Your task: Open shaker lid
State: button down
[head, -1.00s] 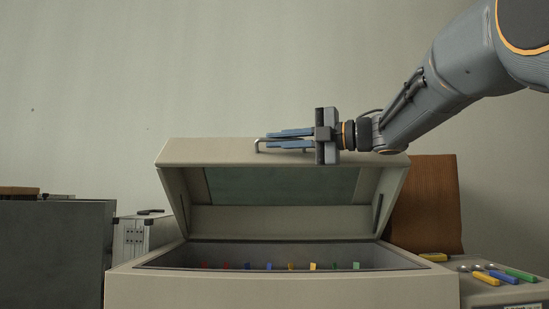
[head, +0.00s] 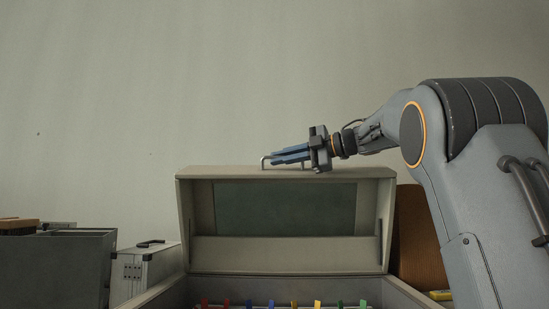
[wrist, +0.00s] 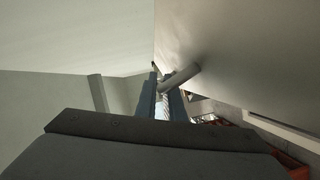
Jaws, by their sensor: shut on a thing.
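The shaker (head: 160,298) is a beige box whose lid (head: 385,222) stands raised at the back, with a dark window (head: 285,210) facing me. A metal bar handle (head: 263,163) sits on the lid's top edge. My gripper (head: 277,157) is at that handle, its blue fingers pointing left and shut on it. In the wrist view the handle (wrist: 180,76) crosses between the two blue fingers (wrist: 163,98). The fingertips' exact contact with the handle is too small to tell.
Several coloured clips (head: 270,303) line the open shaker's interior. A silver case (head: 145,268) and a dark grey box (head: 60,268) stand at left. A brown panel (head: 410,235) is behind the shaker at right, partly hidden by my arm. The wall behind is bare.

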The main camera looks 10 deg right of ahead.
aim_at(304, 173)
jog(key=shift+f, duration=0.1)
jog(key=c, duration=1.9)
grip_release()
jog(key=shift+d, duration=0.1)
jog(key=shift+o, duration=0.2)
jog(key=b+v, duration=0.3)
jog(key=v, duration=0.3)
jog(key=shift+s+d, duration=0.15)
jog(key=shift+d, duration=0.2)
jog(key=shift+s+d, duration=0.35)
